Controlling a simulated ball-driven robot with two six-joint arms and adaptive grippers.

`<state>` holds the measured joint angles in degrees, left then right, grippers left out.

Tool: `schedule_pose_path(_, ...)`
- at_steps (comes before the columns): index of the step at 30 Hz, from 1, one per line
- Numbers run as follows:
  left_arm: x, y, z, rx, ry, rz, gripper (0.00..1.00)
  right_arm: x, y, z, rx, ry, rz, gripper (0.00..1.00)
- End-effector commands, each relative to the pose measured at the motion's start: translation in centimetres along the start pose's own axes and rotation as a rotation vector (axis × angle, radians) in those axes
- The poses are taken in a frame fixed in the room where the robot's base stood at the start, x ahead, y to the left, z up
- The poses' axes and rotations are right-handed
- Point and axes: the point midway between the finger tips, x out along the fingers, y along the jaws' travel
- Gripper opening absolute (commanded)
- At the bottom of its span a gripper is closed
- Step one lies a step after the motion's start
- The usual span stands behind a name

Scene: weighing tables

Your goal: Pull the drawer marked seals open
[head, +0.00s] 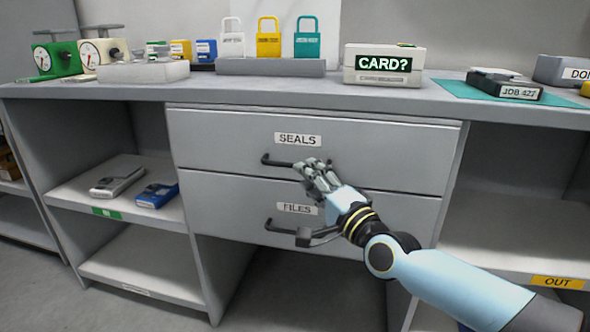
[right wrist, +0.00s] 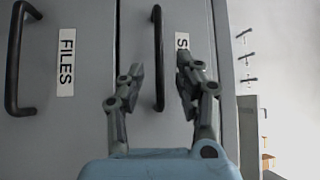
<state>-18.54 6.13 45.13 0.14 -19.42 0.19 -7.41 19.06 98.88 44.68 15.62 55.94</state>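The seals drawer (head: 220,142) is the upper grey drawer under the counter, with a white SEALS label (head: 298,140) and a dark bar handle (head: 279,162). Its face looks flush with the cabinet, so it appears shut. My right gripper (head: 313,166) is at the right part of this handle and hides its right end. In the right wrist view the gripper (right wrist: 160,68) is open. The handle (right wrist: 158,60) shows between its two fingers, with a gap on each side. My left gripper is not in view.
The files drawer (head: 220,208) is just below, with its own dark handle (head: 285,230) close under my right forearm. Open shelves flank the drawers. The counter (head: 210,88) above holds scales, padlocks and a CARD? box (head: 384,64). The space below the drawers is open.

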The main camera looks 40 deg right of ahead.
Motion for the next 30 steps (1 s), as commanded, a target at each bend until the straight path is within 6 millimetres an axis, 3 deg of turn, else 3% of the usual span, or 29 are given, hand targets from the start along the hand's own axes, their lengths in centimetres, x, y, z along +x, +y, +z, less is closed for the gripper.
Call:
schedule_pose_path(3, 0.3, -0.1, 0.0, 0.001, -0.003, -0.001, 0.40, 2.4, 0.1, 0.0, -0.001, 0.001, 0.000, 0.34)
schedule_pose_path(9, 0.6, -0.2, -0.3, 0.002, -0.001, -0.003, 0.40, 4.9, 0.2, 0.0, -0.003, 0.000, 0.001, 0.34)
schedule_pose_path(20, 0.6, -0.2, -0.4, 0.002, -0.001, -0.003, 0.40, 5.5, 0.1, 0.0, -0.004, 0.000, 0.003, 0.34)
schedule_pose_path(28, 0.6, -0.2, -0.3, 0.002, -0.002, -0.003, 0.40, 5.5, 0.1, 0.0, -0.004, -0.001, 0.003, 0.00)
schedule_pose_path(30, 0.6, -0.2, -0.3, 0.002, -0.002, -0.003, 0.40, 5.5, 0.2, 0.0, -0.004, -0.001, 0.004, 0.00)
